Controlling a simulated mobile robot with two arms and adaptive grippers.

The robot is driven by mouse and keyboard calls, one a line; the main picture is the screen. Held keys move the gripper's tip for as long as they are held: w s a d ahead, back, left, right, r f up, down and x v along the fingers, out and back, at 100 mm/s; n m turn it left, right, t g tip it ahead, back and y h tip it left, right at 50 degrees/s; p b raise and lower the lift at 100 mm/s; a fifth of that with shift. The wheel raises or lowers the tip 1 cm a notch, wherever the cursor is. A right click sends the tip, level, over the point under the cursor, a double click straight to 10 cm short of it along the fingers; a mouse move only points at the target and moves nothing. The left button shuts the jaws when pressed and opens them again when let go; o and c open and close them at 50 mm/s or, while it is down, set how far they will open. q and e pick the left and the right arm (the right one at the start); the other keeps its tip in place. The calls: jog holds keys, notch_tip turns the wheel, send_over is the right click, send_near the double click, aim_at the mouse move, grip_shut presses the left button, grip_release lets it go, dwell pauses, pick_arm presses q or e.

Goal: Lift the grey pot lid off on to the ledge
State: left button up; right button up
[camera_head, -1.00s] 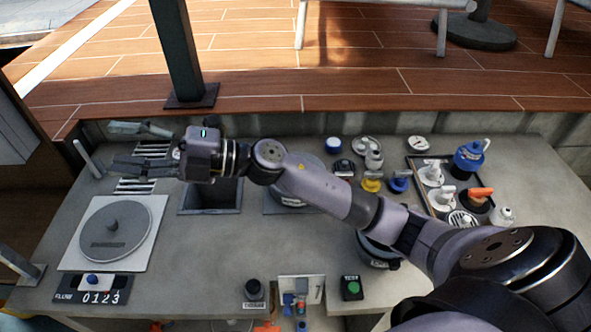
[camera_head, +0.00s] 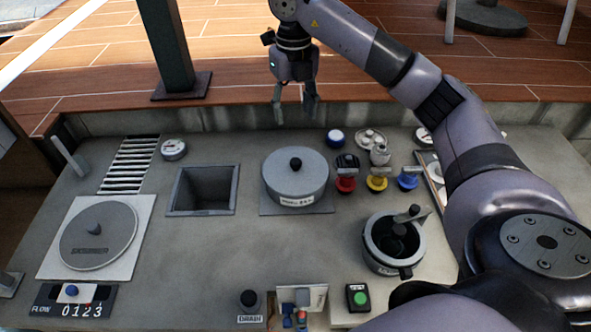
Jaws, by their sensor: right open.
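A round grey pot (camera_head: 296,192) stands on a dark square plate near the middle of the counter. Its grey lid (camera_head: 275,165) with a black knob (camera_head: 295,164) sits on top of it. My right gripper (camera_head: 295,106) points down with its two fingers apart and empty. It hangs beyond the lid in the picture, in front of the back wall (camera_head: 230,119) and clear of the lid. The wooden deck (camera_head: 240,85) lies behind that wall. My left gripper is out of view.
A square opening (camera_head: 203,190) lies left of the pot, with a gauge (camera_head: 174,149) beyond it. Red, yellow and blue valves (camera_head: 377,180) stand close on the right. An open pot (camera_head: 390,245) is nearer. Bare counter lies in front of the grey pot.

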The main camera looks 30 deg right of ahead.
send_over(296, 161)
jog(key=f, duration=0.9)
jog(key=shift+w+a+f+p, duration=0.1)
jog(key=shift+w+f+p, duration=0.15)
jog(key=shift+p, duration=0.05)
jog(key=f, duration=0.1)
jog(key=f+p, duration=0.1)
jog(key=f, duration=0.1)
jog(key=f+p, duration=0.1)
jog(key=shift+s+f, duration=0.3)
jog(key=shift+f, duration=0.5)
jog(key=shift+w, duration=0.1)
jog(key=shift+c, duration=0.6)
grip_shut()
